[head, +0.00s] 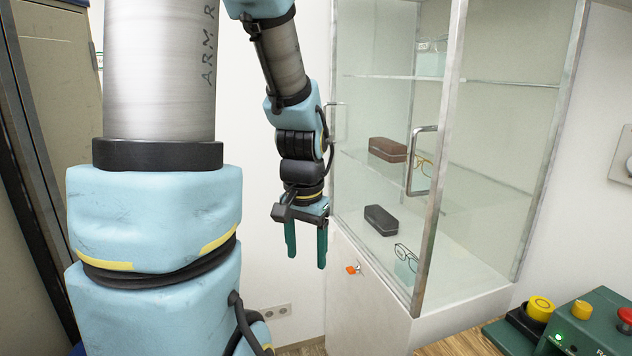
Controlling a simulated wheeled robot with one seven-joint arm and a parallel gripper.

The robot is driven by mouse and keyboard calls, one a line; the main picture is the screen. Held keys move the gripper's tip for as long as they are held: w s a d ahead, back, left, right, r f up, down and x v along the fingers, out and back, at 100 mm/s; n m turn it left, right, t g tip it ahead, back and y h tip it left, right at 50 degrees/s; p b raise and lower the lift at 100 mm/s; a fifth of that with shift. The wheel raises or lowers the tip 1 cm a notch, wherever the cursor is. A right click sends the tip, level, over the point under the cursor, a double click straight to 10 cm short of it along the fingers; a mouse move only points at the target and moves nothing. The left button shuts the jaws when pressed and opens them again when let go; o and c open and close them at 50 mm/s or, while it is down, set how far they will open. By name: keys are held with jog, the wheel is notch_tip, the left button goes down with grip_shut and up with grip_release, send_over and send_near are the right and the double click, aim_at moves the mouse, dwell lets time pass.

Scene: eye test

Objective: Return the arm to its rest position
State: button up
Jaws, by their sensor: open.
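My arm shows in the head view, with a grey upper link and light blue joints at the left and centre. My gripper (306,246) hangs down at the end of the arm, its two green fingers apart with nothing between them. It is in front of the white wall, just left of the glass cabinet (376,304) in the picture. I cannot tell how far it is from the cabinet.
Behind the glass are a brown case (387,150), a dark case (381,220) and glasses (407,255). The cabinet has metal handles (422,160). A green control box (590,325) with buttons stands at the lower right. A beige locker (60,90) is at the left.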

jog(key=a+n, duration=0.1)
jog(key=s+a+n, duration=0.1)
jog(key=a+n, duration=0.1)
jog(key=s+a+n, duration=0.1)
jog(key=a, duration=0.1)
jog(key=shift+s+f+n, duration=0.25)
jog(key=shift+n, duration=0.05)
dwell(0.4)
